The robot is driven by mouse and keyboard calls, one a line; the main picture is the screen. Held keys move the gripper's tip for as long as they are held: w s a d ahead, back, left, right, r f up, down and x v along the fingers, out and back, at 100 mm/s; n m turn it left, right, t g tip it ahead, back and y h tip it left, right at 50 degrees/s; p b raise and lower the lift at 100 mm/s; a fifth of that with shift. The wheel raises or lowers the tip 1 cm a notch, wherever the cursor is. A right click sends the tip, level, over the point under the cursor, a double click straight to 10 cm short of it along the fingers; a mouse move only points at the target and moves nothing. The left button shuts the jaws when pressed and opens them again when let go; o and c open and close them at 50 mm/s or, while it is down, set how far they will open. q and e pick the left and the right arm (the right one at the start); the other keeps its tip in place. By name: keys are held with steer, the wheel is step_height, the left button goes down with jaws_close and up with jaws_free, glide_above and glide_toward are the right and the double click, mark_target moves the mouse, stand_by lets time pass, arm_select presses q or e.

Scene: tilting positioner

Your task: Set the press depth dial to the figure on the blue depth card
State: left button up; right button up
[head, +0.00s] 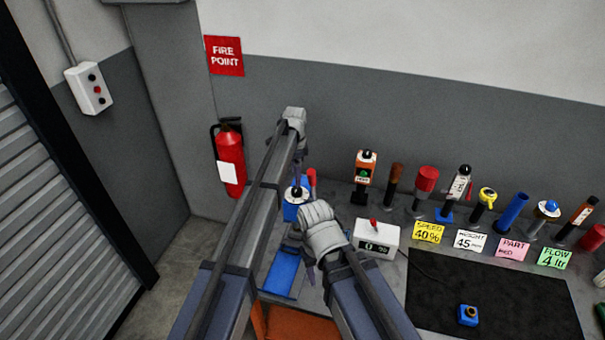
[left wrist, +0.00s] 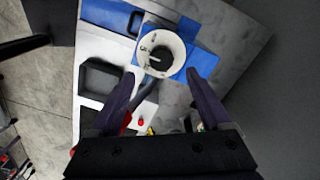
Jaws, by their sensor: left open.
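The dial (head: 296,194) is a white ring with a dark centre knob on a blue block; the left wrist view shows its marks and black knob (left wrist: 158,58), too small to read surely. My left gripper (head: 298,178) is over the dial, pointing down. In the left wrist view its open fingers (left wrist: 158,76) are on either side of the dial's near edge, with nothing held. I cannot tell if they touch it. My right gripper (head: 312,268) hangs nearer, over the bench; its jaw state is unclear. I see no readable blue depth card.
A white box with a percent display (head: 377,239) stands right of my right gripper. A blue flat panel (head: 284,272) lies nearer. A black mat (head: 490,300) holds a small blue button box (head: 467,315).

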mark_target(297, 189)
arm_select(q)
steer(key=shift+w+d+r, duration=0.1)
steer(key=shift+w+r, duration=0.05)
step_height(297, 189, down, 8)
steer(key=b, duration=0.8)
steer(key=shift+r, duration=0.1)
steer(key=shift+c, duration=0.3)
jaws_close()
